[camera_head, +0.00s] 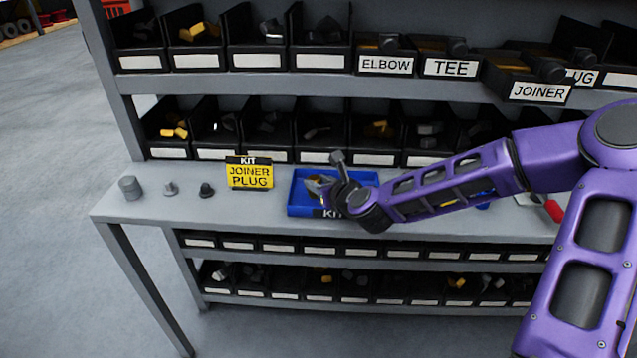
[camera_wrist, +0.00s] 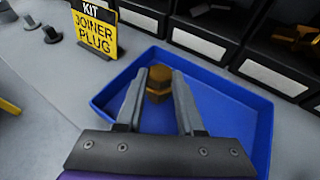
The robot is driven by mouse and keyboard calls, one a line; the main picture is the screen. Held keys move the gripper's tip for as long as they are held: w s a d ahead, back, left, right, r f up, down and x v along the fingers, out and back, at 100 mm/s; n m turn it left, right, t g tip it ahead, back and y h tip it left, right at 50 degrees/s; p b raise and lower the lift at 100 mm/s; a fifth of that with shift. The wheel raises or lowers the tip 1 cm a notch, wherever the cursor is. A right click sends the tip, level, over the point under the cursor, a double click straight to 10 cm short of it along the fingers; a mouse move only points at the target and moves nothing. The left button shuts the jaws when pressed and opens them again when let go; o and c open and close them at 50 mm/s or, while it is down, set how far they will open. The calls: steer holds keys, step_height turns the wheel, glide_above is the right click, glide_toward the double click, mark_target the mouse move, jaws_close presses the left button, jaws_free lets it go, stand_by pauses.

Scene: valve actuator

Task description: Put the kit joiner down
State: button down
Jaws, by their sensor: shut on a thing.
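The kit joiner (camera_wrist: 158,84), a small piece with a brownish-gold faceted top, is between my gripper's fingertips in the wrist view. My gripper (camera_wrist: 160,92) is shut on it, over the blue kit tray (camera_wrist: 232,92). In the head view my gripper (camera_head: 318,190) reaches down into the blue tray (camera_head: 300,205), and my wrist covers much of the tray. The joiner is hard to make out there. I cannot tell whether it touches the tray floor.
A yellow kit sign (camera_head: 250,175) reading JOINER PLUG stands left of the tray. Grey parts (camera_head: 130,187) stand at the bench's left end. Shelf bins (camera_head: 375,143) rise close behind the tray. A red-handled tool (camera_head: 553,210) lies to the right.

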steer(key=shift+f, duration=0.1)
steer(key=c, duration=0.5)
jaws_free()
steer(key=shift+r, duration=0.25)
steer(key=p+v, duration=0.2)
steer(key=v, duration=1)
steer(key=shift+f, duration=0.1)
